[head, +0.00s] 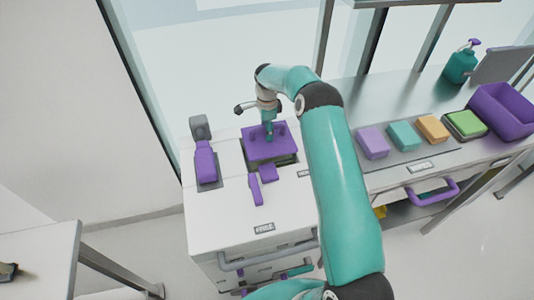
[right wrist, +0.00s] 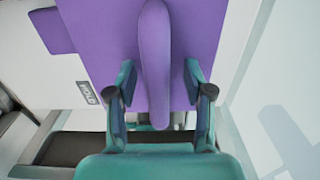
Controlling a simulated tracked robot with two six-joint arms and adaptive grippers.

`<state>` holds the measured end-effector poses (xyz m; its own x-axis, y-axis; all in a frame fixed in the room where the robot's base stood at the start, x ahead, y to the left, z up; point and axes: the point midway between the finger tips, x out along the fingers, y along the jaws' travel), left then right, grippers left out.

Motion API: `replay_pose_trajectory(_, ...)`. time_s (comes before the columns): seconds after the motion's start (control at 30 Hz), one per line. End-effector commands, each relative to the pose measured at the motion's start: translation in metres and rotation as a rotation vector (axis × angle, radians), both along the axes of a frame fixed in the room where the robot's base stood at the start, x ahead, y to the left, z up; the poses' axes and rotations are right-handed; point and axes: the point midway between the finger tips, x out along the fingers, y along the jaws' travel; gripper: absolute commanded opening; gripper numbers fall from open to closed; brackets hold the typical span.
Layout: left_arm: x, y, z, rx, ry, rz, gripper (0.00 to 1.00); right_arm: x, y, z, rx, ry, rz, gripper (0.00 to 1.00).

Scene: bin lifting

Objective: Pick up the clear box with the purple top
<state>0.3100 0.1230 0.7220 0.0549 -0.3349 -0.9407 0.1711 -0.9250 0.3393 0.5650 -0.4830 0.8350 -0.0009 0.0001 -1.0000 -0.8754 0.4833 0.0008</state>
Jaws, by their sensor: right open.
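The box with the purple top (head: 256,152) sits on the white cabinet's top, left of my arm in the head view. Its lower body shows only as a thin dark strip under the lid, so I cannot tell that it is clear. In the right wrist view the purple lid (right wrist: 105,40) has a raised purple handle (right wrist: 154,50). My right gripper (head: 268,131) is over the lid, pointing down. In the right wrist view its open fingers (right wrist: 158,80) are on either side of the handle, with gaps on both sides. My left gripper is not in view.
A purple-and-grey device (head: 205,162) stands left of the box. Small purple pieces (head: 256,188) lie in front. On the right bench are several colored blocks (head: 404,136), a purple bin (head: 503,112) and a teal bottle (head: 461,66). A window is behind.

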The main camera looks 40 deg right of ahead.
Motion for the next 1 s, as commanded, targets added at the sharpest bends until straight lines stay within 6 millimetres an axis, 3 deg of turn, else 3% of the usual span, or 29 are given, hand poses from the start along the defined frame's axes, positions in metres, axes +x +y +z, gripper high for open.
replay_pose_trajectory(0.13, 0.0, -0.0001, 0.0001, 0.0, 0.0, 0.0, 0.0, 0.0001, 0.0, 0.0003, 0.0, 0.0, 0.0, 0.5)
replay_pose_trajectory(0.43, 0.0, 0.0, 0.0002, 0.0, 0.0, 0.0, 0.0, 0.0004, 0.0001, 0.0002, 0.0, -0.001, 0.0, 0.0)
replay_pose_trajectory(1.0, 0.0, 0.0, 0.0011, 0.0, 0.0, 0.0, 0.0, 0.0019, -0.0003, 0.0032, -0.003, -0.005, 0.0, 0.0)
